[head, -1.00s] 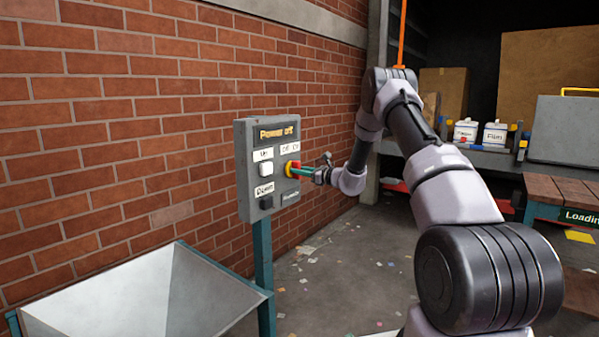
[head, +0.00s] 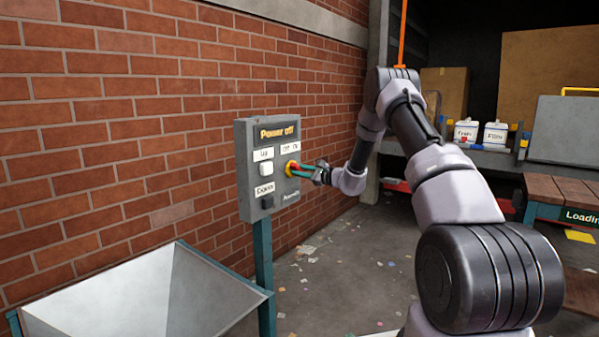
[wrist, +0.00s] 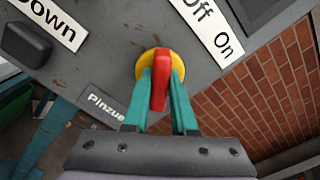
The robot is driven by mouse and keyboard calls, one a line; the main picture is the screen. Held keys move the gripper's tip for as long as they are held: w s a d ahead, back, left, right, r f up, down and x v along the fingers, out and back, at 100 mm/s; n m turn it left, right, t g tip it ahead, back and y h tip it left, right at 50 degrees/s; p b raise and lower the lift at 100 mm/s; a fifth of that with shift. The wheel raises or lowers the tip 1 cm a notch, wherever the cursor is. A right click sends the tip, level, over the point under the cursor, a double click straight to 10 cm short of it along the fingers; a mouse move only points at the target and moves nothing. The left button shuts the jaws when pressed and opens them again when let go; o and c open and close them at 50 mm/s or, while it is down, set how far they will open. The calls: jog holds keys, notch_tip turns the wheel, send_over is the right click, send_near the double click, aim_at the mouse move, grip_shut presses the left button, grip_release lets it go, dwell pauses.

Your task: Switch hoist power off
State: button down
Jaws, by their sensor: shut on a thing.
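The grey control box (head: 246,185) stands on a teal post beside the brick wall. A red rotary switch (wrist: 160,82) on a yellow base sits under the "Off On" label (wrist: 208,22). My gripper (head: 294,169) is at the switch, its teal fingers shut on the red handle, one on each side. In the wrist view the handle points along the fingers, tilted relative to the box's label. The fingers hide part of the switch in the head view.
A white "Up" button (head: 266,169) and a dark "Down" button (head: 267,202) are on the same panel, close to my fingers. A metal hopper (head: 110,300) stands below left. Open floor (head: 335,270) lies to the right of the post, with scraps of litter.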

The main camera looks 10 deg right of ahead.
jog(key=shift+f, duration=0.1)
jog(key=c, duration=0.7)
grip_release()
jog(key=v, duration=1.1)
jog(key=s+a+r+n+g, duration=0.4)
jog(key=s+a+r+n, duration=0.15)
jog(key=s+r, duration=0.35)
jog(key=s+a+r+n+g, duration=0.5)
jog(key=s+r, duration=0.3)
jog(key=s, duration=0.3)
jog(key=s+d+r+n+t+h, duration=0.1)
jog(key=s+d+h, duration=0.1)
jog(key=s, duration=0.6)
jog(key=s+d+r+n+t+h, duration=0.1)
jog(key=s+d+r+n+h, duration=0.1)
jog(key=s, duration=0.7)
jog(key=s+d+r+n+t+h, duration=0.1)
jog(key=s+d+h, duration=0.2)
jog(key=s+h, duration=0.3)
jog(key=shift+s+d+r+n, duration=0.15)
jog(key=shift+s+d+n, duration=0.05)
jog(key=shift+s, duration=0.55)
jog(key=shift+s+d+r+n, duration=0.15)
jog(key=shift+s+r, duration=0.05)
jog(key=shift+s, duration=0.5)
